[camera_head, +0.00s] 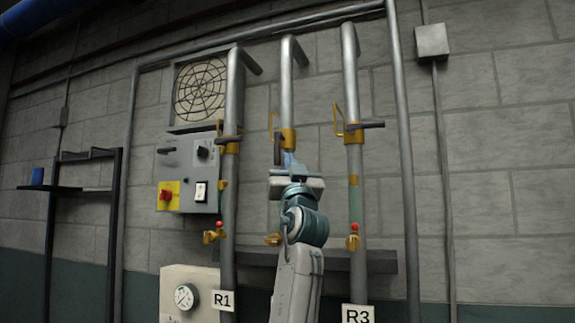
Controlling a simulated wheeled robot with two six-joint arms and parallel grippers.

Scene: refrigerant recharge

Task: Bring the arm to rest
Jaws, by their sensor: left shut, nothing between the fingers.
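My left arm reaches up from the bottom centre, and its gripper (289,160) is in front of the middle pipe (287,85). The fingers look shut and empty, just below the brass valve (287,138) on that pipe. The dark handle (277,148) of this valve points down, close to the fingertips. I cannot tell whether they touch. The arm hides the lower part of the middle pipe and any label on it. My right gripper is not in view.
Pipe R1 (231,185) and pipe R3 (354,200) stand on either side, their valve handles lying sideways. A control box (188,172) with a red knob, a fan (201,90) and a gauge unit (180,290) are to the left. A dark ledge (382,262) runs behind the arm.

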